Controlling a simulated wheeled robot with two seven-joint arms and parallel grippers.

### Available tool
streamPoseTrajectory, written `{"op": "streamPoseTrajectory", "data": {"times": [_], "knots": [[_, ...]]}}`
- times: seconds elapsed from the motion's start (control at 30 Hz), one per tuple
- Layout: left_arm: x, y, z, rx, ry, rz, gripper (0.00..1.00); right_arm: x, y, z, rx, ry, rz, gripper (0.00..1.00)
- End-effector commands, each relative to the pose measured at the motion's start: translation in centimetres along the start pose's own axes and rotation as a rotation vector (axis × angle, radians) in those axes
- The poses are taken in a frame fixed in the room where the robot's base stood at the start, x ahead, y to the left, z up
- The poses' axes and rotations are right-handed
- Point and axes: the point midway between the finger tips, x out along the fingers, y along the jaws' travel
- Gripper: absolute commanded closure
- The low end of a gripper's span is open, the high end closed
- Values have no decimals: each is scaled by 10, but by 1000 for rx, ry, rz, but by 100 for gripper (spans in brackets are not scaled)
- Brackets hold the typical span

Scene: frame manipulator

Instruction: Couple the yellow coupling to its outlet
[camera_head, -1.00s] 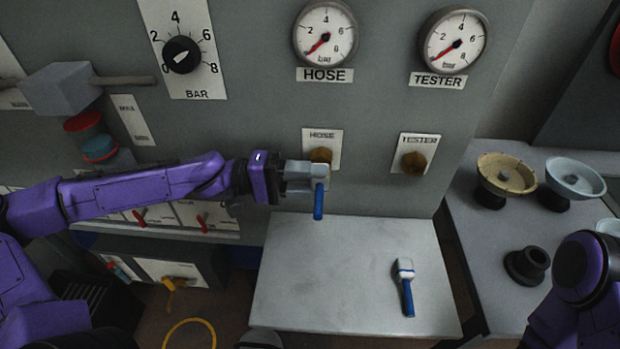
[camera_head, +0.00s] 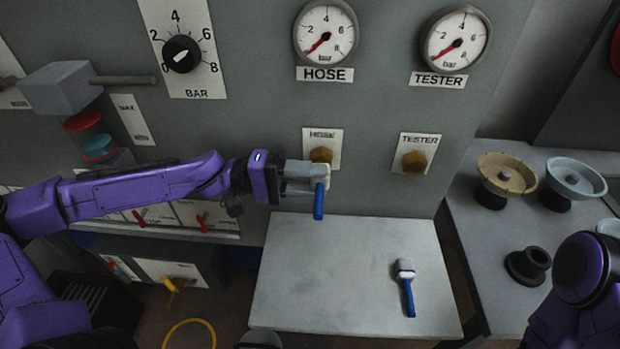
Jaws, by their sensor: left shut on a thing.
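My left gripper (camera_head: 305,176) is shut on a coupling with a blue tail (camera_head: 319,201), just below the brass HOSE outlet (camera_head: 321,155). Its body is mostly hidden by the fingers; a pale, slightly yellowish edge shows at the right. I cannot tell whether it touches the outlet. The brass TESTER outlet (camera_head: 414,161) is bare to the right. A second coupling, pale with a blue tail (camera_head: 406,285), lies on the grey shelf (camera_head: 330,300). My right gripper is not in view; only part of that arm shows at lower right.
The HOSE gauge (camera_head: 326,34) and TESTER gauge (camera_head: 456,41) are above the outlets. A yellow hose (camera_head: 190,334) lies on the floor at lower left. A side bench (camera_head: 480,235) holds several round fittings. The shelf's left part is clear.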

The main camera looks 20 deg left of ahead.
Motion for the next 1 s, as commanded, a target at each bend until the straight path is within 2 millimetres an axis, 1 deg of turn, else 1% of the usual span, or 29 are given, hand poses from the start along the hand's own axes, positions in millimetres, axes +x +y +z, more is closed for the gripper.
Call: {"op": "streamPoseTrajectory", "data": {"times": [0.63,0.67,0.7,0.73,1.0], "knots": [[0,0,-12,1,1,0,86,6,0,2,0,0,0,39],[0,0,-12,1,1,0,53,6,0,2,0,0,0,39],[0,0,-12,1,1,0,40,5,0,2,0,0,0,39],[0,0,-11,1,1,0,30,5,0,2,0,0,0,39],[-1,0,-11,0,1,-1,30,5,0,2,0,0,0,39]]}}
